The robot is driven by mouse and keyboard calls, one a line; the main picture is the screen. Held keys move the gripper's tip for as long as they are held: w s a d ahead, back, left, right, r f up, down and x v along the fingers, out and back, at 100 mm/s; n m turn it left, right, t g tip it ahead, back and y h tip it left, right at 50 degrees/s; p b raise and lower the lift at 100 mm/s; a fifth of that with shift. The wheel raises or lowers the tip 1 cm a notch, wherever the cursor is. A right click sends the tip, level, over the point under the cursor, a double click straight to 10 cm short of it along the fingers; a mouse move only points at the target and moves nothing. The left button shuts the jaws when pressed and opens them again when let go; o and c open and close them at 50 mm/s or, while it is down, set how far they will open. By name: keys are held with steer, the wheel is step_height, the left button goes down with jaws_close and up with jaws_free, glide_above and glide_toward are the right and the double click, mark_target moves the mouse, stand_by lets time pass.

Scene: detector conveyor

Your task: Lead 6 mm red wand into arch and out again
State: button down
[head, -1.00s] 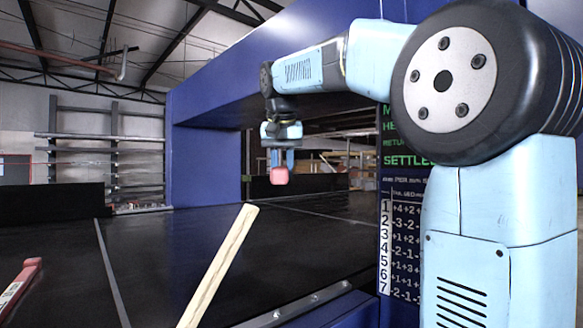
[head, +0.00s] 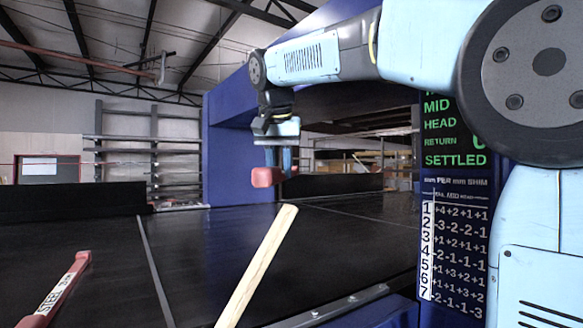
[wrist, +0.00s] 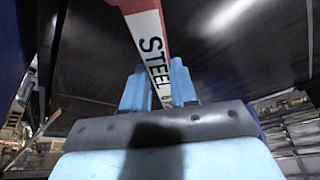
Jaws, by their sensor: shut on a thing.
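My gripper (head: 279,166) points down and is shut on a red wand (head: 265,177), whose blunt red end faces the head camera, above the black belt. In the wrist view the wand (wrist: 149,45) runs between the two blue fingers (wrist: 159,88); its white label reads STEEL, and the size mark is partly hidden by the fingers. The blue arch (head: 226,150) stands over the belt. The gripper shows against its opening; I cannot tell whether the wand's far end is inside.
A second red wand marked STEEL (head: 58,289) lies at the left of the belt (head: 100,240). A pale wooden stick (head: 258,265) rises in the foreground. A display (head: 452,160) on the arch reads SETTLED, above a number table (head: 455,250). A metal rail edges the belt.

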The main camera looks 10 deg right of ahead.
steer(key=s+a, duration=0.4)
steer(key=a, duration=0.6)
steer(key=s+a, duration=0.4)
steer(key=a, duration=0.6)
steer(key=shift+s+a, duration=0.25)
steer(key=shift+a, duration=0.05)
